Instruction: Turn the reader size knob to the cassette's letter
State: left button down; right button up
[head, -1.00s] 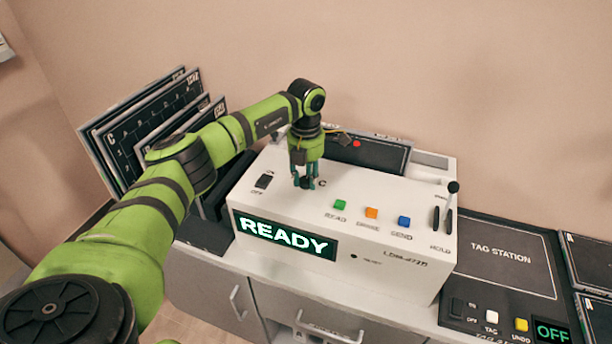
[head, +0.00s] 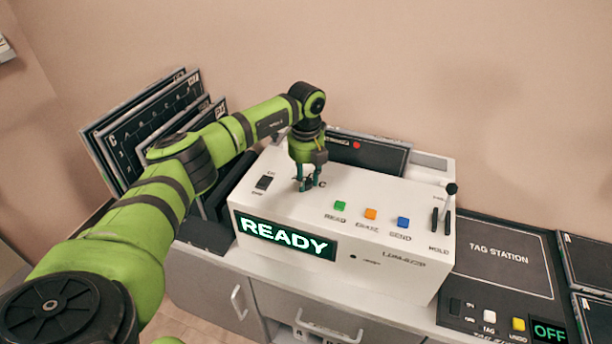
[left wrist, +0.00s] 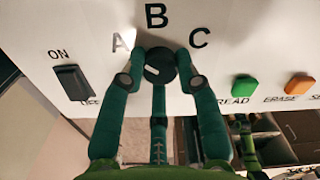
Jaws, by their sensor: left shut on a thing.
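The size knob (left wrist: 157,66) is a small dark round knob with a white mark, on the white top of the reader (head: 400,275). The letters A, B and C stand around it in the left wrist view. The white mark lies on the lower left of the knob's face; I cannot tell for sure which letter it points to. My left gripper (head: 307,184) is shut on the knob from above, a finger on each side in the left wrist view (left wrist: 160,72).
The reader's screen (head: 285,236) shows READY. Green, orange and blue buttons (head: 370,213) and a lever (head: 450,200) are right of the knob; an on/off switch (head: 264,182) is left. Several dark panels (head: 150,120) stand at left. The tag station (head: 500,258) is at right, reading OFF.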

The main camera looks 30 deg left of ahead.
aim_at(306, 181)
pick_arm(q)
jog(key=shift+n, duration=0.8)
jog(key=c, duration=0.9)
grip_release()
jog(key=shift+r, duration=0.15)
notch_tip(306, 181, up, 12)
